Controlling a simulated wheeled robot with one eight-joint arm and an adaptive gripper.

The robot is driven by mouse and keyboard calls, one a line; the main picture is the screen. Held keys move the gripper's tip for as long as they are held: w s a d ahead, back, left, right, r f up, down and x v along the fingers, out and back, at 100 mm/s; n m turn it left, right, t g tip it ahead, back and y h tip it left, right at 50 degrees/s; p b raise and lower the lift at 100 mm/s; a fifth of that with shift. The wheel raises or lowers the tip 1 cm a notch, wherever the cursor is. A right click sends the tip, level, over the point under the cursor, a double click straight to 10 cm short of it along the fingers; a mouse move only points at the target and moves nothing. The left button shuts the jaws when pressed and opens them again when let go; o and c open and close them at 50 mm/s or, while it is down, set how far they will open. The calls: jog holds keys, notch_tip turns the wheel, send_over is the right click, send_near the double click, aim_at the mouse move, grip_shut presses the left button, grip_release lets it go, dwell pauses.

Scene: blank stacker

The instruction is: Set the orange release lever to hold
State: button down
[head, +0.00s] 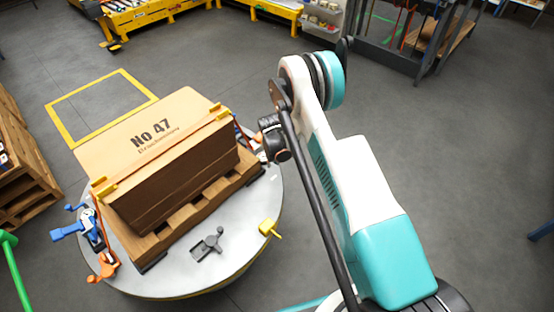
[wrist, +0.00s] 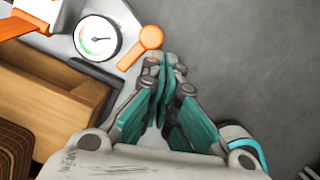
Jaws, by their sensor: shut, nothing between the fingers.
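The orange release lever (wrist: 150,38) shows in the wrist view as a short arm with a round knob. It sits beside a round white dial gauge (wrist: 97,38) with a needle. The lever's arm slants down and left from the knob. My gripper (wrist: 163,68) has its teal fingers together and empty, just below and right of the lever. I cannot tell whether the fingertips touch it. In the head view my wrist (head: 272,140) is at the right edge of the round grey table (head: 235,262), and hides this lever.
A large brown carton (head: 180,165) marked No 47 rests on a wooden pallet (head: 160,238) on the table. A blue clamp (head: 72,230) and another orange part (head: 103,268) are at the left rim. A grey lever (head: 208,244) and yellow handle (head: 268,229) are at the front.

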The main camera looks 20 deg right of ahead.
jog(key=shift+w+d, duration=0.25)
jog(key=shift+w, duration=0.1)
jog(key=shift+w+d, duration=0.1)
jog(key=shift+w, duration=0.1)
dwell(0.6)
